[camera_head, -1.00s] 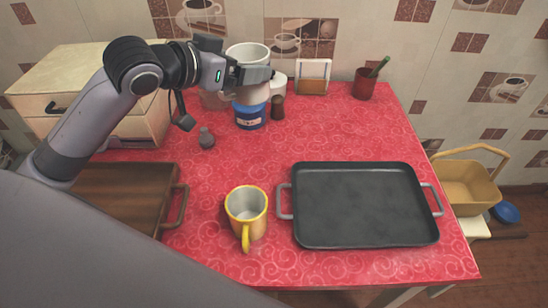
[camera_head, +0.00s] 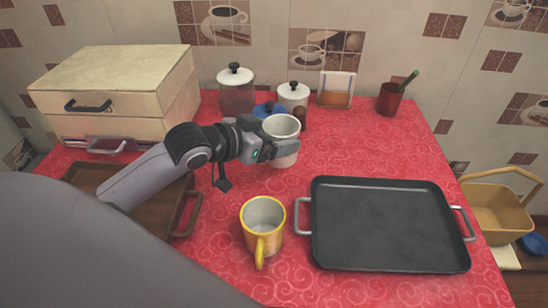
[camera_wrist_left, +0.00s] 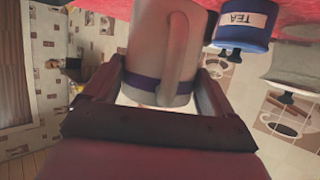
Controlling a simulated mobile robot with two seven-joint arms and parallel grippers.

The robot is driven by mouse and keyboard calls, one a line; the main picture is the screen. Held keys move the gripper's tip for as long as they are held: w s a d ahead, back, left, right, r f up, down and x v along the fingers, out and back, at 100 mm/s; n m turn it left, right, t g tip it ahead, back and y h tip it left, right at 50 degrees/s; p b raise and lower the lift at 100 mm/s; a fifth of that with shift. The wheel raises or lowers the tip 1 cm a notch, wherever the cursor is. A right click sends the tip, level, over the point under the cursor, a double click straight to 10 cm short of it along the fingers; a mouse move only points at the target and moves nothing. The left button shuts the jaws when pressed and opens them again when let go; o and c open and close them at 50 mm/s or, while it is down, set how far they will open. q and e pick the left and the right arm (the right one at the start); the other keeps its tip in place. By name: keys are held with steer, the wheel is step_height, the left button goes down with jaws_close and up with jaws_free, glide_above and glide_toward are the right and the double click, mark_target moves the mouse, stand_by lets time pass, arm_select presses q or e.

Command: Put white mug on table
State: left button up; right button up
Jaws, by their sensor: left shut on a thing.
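The white mug (camera_head: 283,127) is upright in my left gripper (camera_head: 277,151), over the red table (camera_head: 340,150) behind the yellow mug. In the left wrist view the mug (camera_wrist_left: 160,50) shows its handle and a dark blue band, with one gripper finger on each side. My left gripper is shut on it. Its lower part is partly hidden by the gripper in the head view, and I cannot tell whether its base touches the table. My right gripper is not in view.
A yellow mug (camera_head: 262,220) and a black tray (camera_head: 390,225) stand in front. A blue tea canister (camera_wrist_left: 245,22) and white-lidded jars (camera_head: 236,90) are behind. A brown wooden tray (camera_head: 160,222) lies left, and a red cup (camera_head: 390,98) stands back right.

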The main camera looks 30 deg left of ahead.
arm_select(q)
steer(key=shift+f+b, duration=0.45)
steer(key=shift+f, duration=2.1)
steer(key=shift+f, duration=0.15)
steer(key=o, duration=1.1)
steer(key=shift+c, duration=0.2)
steer(key=shift+s, duration=0.1)
steer(key=p+v, duration=0.1)
steer(key=v, duration=1)
steer(key=shift+s+r, duration=0.25)
steer(key=shift+s, duration=0.1)
steer(key=shift+a, duration=0.15)
